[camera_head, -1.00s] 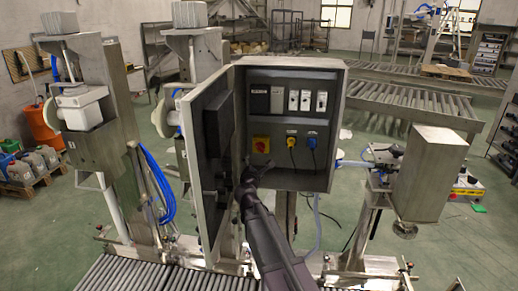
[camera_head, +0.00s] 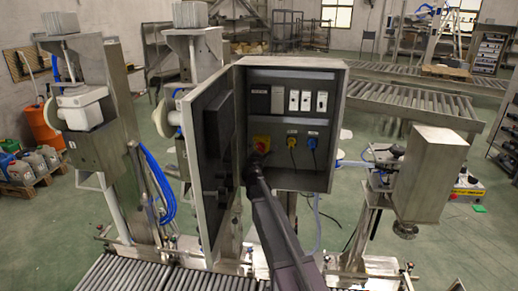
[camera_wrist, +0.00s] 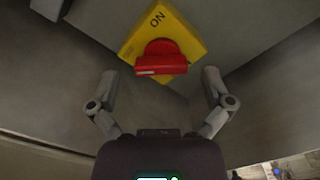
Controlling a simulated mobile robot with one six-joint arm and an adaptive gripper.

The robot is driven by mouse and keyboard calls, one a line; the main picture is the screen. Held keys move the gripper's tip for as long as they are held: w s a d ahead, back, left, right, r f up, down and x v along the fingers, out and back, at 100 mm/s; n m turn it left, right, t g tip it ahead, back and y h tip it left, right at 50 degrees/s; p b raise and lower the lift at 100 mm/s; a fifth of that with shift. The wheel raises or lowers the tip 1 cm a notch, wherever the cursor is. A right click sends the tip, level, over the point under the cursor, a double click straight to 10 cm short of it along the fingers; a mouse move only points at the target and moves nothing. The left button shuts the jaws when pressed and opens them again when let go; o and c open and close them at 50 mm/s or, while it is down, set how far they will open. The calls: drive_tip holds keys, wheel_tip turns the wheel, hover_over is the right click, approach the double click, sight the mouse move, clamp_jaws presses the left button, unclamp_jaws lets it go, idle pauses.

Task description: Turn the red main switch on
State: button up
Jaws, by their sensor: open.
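The red main switch (camera_wrist: 161,60) is a red knob on a yellow plate (camera_wrist: 185,30) marked ON, seen in the wrist view. In the head view the yellow plate (camera_head: 262,140) sits at the lower left inside the open grey cabinet (camera_head: 340,100). My gripper (camera_wrist: 159,80) is open, with one finger on each side below the knob. The fingers do not visibly touch the knob. In the head view my gripper (camera_head: 254,160) is just in front of the switch and partly covers it.
The cabinet door (camera_head: 207,165) stands open at the left, close to my arm. Yellow (camera_head: 291,141) and blue (camera_head: 311,143) plugs with cables are right of the switch. Several breakers (camera_head: 306,100) are above. A roller conveyor (camera_head: 130,275) lies in front.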

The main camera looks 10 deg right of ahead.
drive_tip(key=shift+x, duration=1.4)
drive_tip(key=shift+s, duration=0.1)
drive_tip(key=shift+c, duration=0.2)
